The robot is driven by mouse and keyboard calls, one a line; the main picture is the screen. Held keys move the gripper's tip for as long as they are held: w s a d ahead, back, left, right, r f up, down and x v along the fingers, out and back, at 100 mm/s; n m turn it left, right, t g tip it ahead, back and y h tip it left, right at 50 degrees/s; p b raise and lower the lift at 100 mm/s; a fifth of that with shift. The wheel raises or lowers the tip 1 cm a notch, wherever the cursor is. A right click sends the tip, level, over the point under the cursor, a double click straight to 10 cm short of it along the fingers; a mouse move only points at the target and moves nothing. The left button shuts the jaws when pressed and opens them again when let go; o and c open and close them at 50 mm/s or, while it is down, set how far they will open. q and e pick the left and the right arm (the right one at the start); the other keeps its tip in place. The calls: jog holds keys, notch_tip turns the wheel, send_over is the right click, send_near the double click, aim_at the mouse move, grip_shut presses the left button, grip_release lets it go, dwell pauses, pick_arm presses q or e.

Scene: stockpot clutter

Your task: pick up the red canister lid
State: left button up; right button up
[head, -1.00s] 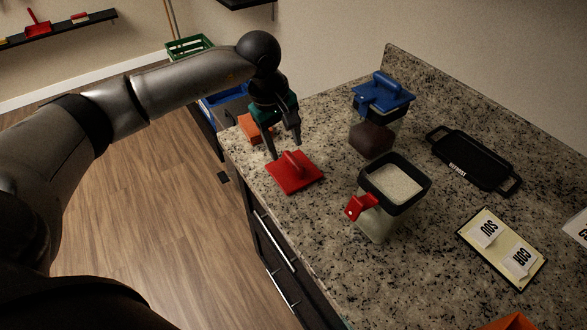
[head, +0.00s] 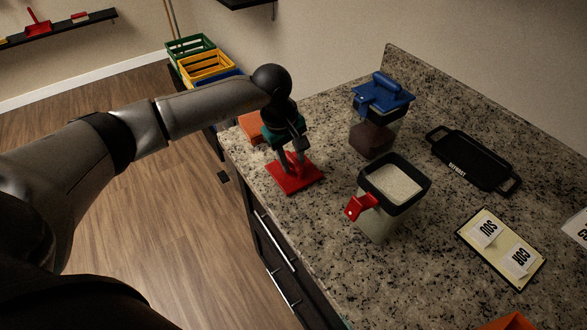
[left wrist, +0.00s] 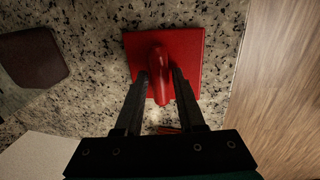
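The red canister lid (head: 295,179) lies flat on the granite counter near its left edge, with its raised handle up. It also shows in the left wrist view (left wrist: 188,45). My left gripper (head: 293,158) is directly over it, pointing down. In the left wrist view my left gripper (left wrist: 161,75) has one finger on each side of the lid's handle. The fingers look open around the handle, very close to it; contact is not clear. The lid rests on the counter. My right gripper is not in view.
An open canister with black rim (head: 421,196) and red clip (head: 361,206) stands right of the lid. A blue-lidded canister (head: 382,95) stands behind. An orange block (head: 250,127), a black tray (head: 471,160) and a label board (head: 500,248) lie around. The left counter edge is close.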

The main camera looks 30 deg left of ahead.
pick_arm(q)
grip_shut()
jog(key=shift+r, duration=0.1)
dwell(0.3)
